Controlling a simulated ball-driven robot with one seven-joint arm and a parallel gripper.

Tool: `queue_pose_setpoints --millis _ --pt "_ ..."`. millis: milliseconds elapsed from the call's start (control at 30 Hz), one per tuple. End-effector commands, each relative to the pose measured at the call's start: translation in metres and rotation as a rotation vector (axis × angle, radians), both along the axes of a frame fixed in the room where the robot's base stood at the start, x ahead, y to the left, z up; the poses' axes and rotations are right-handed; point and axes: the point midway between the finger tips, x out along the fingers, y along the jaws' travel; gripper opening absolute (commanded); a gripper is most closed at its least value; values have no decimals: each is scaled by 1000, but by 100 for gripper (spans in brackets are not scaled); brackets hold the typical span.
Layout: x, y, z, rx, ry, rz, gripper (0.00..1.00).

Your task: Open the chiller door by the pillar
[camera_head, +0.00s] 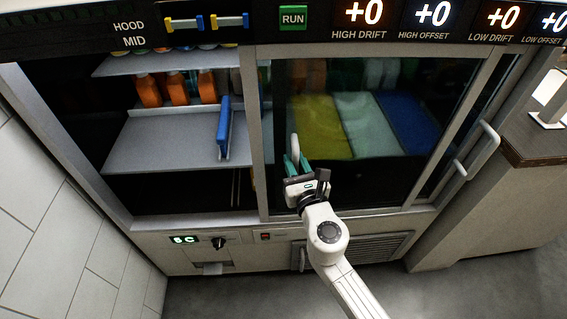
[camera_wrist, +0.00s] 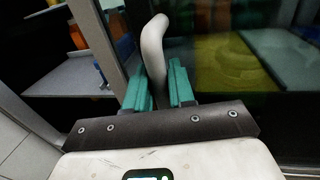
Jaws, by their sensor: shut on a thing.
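The chiller door is a framed glass panel (camera_head: 385,180) over the middle and right of the chiller. Its metal left stile (camera_head: 251,110) stands near the middle of the cabinet. A pale upright handle (camera_head: 294,146) sits near that stile and also shows in the wrist view (camera_wrist: 153,48). My gripper (camera_head: 297,163) is shut on this handle, with a teal finger on each side of it in the wrist view (camera_wrist: 160,88). The chiller's left section shows its shelves (camera_head: 165,140) with no glass visible in front. The handle's lower part is hidden by my gripper.
Orange bottles (camera_head: 175,90) and a blue item (camera_head: 223,125) stand on the left shelves. Yellow, pale green and blue panels (camera_head: 320,125) show through the glass. Another pale handle (camera_head: 482,150) is at the right. White tiles (camera_head: 50,220) border the left; a counter (camera_head: 535,140) stands right.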

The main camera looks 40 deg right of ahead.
Motion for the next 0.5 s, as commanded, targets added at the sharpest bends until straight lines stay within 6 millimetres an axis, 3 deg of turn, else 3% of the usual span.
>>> queue_pose_setpoints --millis 467,500 --pt "-3 -5 0 0 0 -2 0" --pt "-3 -5 0 0 0 -2 26"
